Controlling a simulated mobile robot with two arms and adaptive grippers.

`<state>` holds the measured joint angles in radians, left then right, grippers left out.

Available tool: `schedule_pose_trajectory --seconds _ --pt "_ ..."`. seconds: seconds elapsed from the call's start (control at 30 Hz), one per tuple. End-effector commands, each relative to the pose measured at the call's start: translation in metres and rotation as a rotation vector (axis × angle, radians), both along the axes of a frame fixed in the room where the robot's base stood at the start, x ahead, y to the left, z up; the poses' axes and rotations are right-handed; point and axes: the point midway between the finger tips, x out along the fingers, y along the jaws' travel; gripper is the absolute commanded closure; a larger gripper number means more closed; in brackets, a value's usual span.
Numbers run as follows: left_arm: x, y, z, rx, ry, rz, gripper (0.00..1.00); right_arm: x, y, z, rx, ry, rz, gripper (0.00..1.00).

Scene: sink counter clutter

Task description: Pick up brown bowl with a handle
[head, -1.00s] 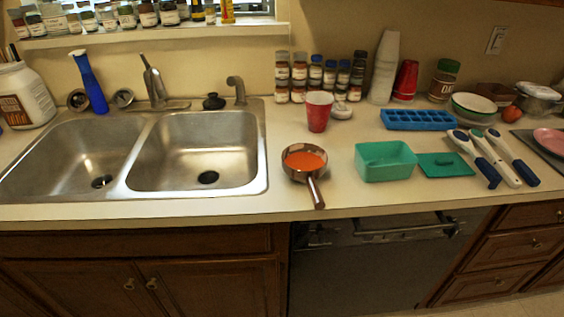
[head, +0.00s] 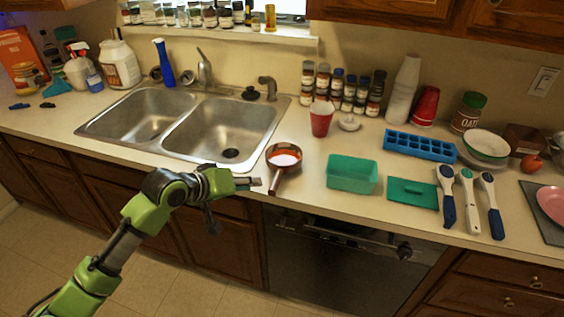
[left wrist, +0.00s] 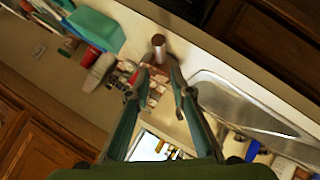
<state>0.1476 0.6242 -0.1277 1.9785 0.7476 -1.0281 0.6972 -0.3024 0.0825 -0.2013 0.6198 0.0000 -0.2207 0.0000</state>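The brown bowl (head: 288,168) sits on the counter just right of the sink. Its handle (head: 274,186) points toward the counter's front edge. My left gripper (head: 254,183) is at the front edge, just left of the handle, with its fingertips pointing at it. In the left wrist view, the two fingers of my left gripper (left wrist: 161,76) stand apart with nothing held between them. The brown handle end (left wrist: 158,42) shows just beyond the tips. The bowl's body is hard to make out there. My right gripper is not in view.
A teal container (head: 352,174) and its lid (head: 412,192) stand right of the bowl. A red cup (head: 321,118) is behind it. The double sink (head: 228,128) is at left. A blue ice tray (head: 420,146) and several handled utensils lie farther right.

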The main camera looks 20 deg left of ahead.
Motion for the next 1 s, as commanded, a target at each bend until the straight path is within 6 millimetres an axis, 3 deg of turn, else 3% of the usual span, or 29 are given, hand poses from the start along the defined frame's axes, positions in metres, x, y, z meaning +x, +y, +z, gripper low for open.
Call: schedule_pose_trajectory --seconds 0.2,0.43,1.0 --pt "0.022 -0.014 -0.012 -0.006 0.0 -0.005 0.79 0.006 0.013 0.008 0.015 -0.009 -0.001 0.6" --pt "0.051 -0.025 -0.036 -0.004 -0.001 -0.003 0.79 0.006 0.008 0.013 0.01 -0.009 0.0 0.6" --pt "0.085 -0.041 -0.067 -0.003 -0.001 -0.005 0.79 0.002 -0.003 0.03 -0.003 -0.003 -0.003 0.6"
